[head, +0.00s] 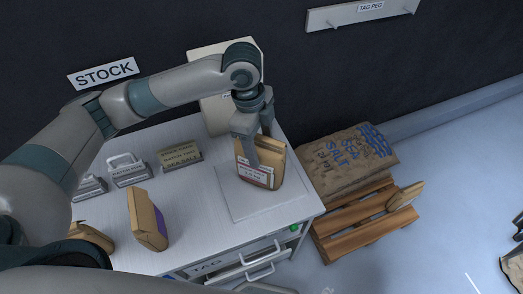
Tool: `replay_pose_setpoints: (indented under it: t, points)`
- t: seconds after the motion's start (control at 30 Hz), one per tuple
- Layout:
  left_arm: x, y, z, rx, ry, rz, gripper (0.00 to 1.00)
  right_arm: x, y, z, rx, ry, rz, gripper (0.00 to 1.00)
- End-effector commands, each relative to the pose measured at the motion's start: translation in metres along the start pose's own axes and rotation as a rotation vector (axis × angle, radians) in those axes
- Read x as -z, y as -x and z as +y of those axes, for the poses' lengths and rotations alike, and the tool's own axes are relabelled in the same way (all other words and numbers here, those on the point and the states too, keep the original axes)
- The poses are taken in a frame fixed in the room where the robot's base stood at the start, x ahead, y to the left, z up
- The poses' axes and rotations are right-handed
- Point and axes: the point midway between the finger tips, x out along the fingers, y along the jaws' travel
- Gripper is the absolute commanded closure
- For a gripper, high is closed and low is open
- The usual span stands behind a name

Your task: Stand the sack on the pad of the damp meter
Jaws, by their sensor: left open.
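A tan paper sack (268,163) with a white and red label stands upright on the back part of a pale square pad (245,206) at the right end of the white counter. My left gripper (259,148) is at the sack's top from above, with its fingers open around it. One finger covers part of the sack's face. A pale upright panel (214,112) stands behind the pad, partly hidden by my left arm. I cannot see a reading on it. My right gripper is not in view.
Another sack (148,220) and labelled stock blocks (180,154) stand left on the counter (195,215). A drawer front (240,262) with handles is below. A large salt sack (345,160) lies on a wooden pallet (360,222) to the right.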

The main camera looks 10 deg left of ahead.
Motion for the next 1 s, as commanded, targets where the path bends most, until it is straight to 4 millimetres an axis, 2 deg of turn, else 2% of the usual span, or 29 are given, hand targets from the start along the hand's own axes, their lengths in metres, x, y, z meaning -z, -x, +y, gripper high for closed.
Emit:
replay_pose_setpoints:
  t: [0.3,0.5,0.7,1.0]
  points:
    - [0.000,0.055,-0.001,0.004,-0.001,-0.001,0.40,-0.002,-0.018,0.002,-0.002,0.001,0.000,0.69]
    - [0.000,0.082,-0.001,0.003,0.000,0.000,0.40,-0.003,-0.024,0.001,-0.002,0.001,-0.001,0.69]
    - [0.000,0.092,0.000,0.001,0.001,0.000,0.40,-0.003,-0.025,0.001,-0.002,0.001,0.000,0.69]
    - [0.000,0.092,0.000,0.000,0.001,0.000,0.40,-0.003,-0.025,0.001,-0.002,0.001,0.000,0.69]
